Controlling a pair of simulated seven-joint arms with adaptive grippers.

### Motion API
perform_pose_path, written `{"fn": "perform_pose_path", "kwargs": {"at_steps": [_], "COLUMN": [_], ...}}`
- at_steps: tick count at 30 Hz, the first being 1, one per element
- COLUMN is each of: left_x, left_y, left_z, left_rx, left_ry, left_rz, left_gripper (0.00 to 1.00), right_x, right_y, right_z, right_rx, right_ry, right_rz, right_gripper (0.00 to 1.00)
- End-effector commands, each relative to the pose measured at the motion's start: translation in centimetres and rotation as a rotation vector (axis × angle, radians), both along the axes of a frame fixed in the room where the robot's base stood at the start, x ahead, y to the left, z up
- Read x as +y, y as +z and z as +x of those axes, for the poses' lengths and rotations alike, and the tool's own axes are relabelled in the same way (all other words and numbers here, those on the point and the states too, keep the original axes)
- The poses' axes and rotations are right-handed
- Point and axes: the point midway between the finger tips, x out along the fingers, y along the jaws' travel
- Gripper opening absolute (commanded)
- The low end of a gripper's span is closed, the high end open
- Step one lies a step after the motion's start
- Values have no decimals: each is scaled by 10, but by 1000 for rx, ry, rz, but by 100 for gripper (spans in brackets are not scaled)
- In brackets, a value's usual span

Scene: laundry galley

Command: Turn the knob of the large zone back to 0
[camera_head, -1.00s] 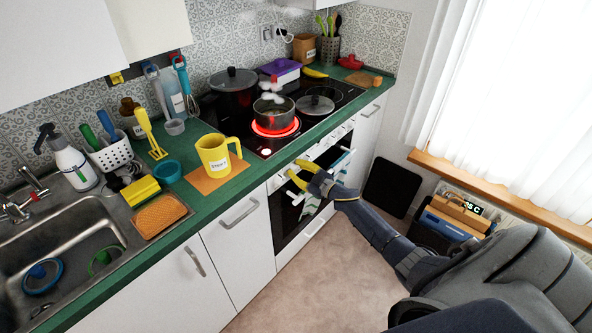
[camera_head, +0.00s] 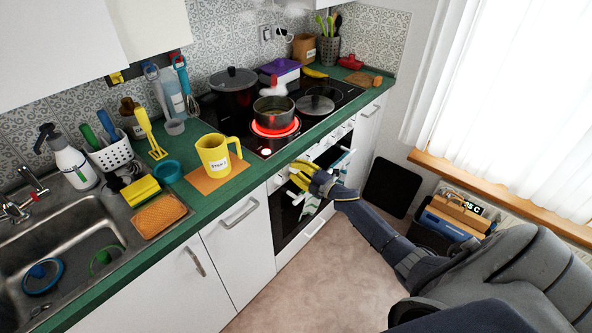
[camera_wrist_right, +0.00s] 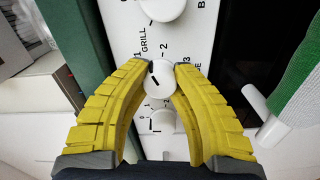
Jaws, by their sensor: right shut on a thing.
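My right gripper (camera_head: 294,173) is at the oven's front panel, its yellow fingers on either side of a white round knob (camera_wrist_right: 159,77). In the right wrist view, the fingertips (camera_wrist_right: 162,67) touch this knob's sides. A dark pointer line shows on its face, with printed numbers around it; I cannot tell the exact setting or which zone it serves. Another white knob (camera_wrist_right: 162,119) lies between the fingers nearer the palm, and one more (camera_wrist_right: 162,8) is beyond the fingertips, near the word GRILL. A cooking zone (camera_head: 275,129) glows red under an open steaming pot (camera_head: 273,111). My left gripper is out of view.
A green-and-white striped towel (camera_wrist_right: 297,88) hangs from the oven handle (camera_wrist_right: 254,96), close beside the gripper. A yellow mug (camera_head: 213,156) stands on the counter left of the hob (camera_head: 247,142). The floor in front is clear.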

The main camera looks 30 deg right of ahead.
Motion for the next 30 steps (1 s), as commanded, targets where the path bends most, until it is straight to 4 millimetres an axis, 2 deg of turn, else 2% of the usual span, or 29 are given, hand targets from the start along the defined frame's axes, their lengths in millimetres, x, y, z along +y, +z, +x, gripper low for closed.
{"fn": "perform_pose_path", "kwargs": {"at_steps": [30], "left_x": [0], "left_y": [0], "left_z": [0], "left_rx": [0], "left_ry": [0], "left_rz": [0], "left_gripper": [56], "right_x": [4], "right_y": [-1], "right_z": [1], "right_rx": [-274], "right_ry": [4], "right_rz": [-886], "right_gripper": [0]}}
